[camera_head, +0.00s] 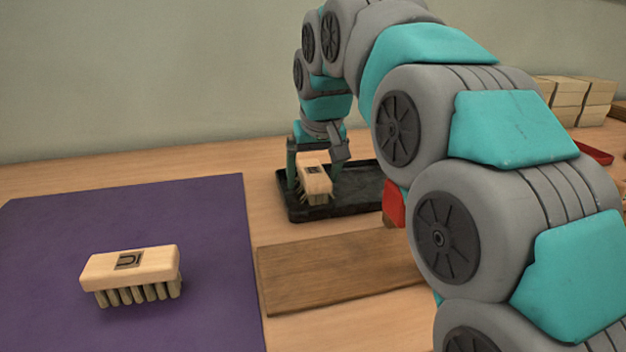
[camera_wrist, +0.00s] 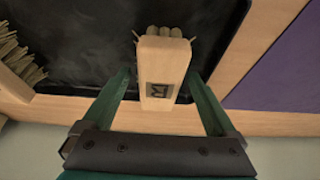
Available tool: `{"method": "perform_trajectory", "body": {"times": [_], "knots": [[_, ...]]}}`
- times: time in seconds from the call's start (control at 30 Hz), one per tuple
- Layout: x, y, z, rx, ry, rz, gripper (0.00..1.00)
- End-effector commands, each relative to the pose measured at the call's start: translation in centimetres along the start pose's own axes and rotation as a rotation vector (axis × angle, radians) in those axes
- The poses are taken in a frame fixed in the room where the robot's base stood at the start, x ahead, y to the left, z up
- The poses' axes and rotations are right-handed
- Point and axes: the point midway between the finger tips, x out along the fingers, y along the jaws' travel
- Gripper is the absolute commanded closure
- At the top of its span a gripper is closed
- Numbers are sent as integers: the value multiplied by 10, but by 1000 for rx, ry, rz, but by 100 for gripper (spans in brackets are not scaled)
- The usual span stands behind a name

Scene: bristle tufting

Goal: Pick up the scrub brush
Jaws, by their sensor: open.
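One scrub brush (camera_head: 314,180), with a pale wooden block and bristles underneath, is at the black tray (camera_head: 355,190). It also shows in the wrist view (camera_wrist: 162,65), with a dark square mark on its block. My gripper (camera_head: 315,172) is over this brush with its fingers open, one on each side. In the wrist view, a gap shows by the left finger; the right finger is very close to the block, and I cannot tell if it touches. A second similar brush (camera_head: 130,265) rests bristles down on the purple mat (camera_head: 215,220), away from my gripper.
A brown wooden board (camera_head: 330,272) lies in front of the tray. Pale blocks (camera_head: 572,100) are stacked at the back right, near a red tray edge (camera_head: 595,152). Loose bristles (camera_wrist: 20,62) show at the left of the wrist view. A red object (camera_head: 393,205) is partly hidden by my arm.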

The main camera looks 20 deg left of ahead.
Motion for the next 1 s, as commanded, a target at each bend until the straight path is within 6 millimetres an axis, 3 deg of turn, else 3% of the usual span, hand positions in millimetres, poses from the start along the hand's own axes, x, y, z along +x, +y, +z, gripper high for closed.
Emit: {"method": "perform_trajectory", "body": {"times": [0.83, 1.0], "knots": [[4, 0, 2, 0, 1, 0, 7], [4, 0, 2, 0, 1, 0, 24]]}}
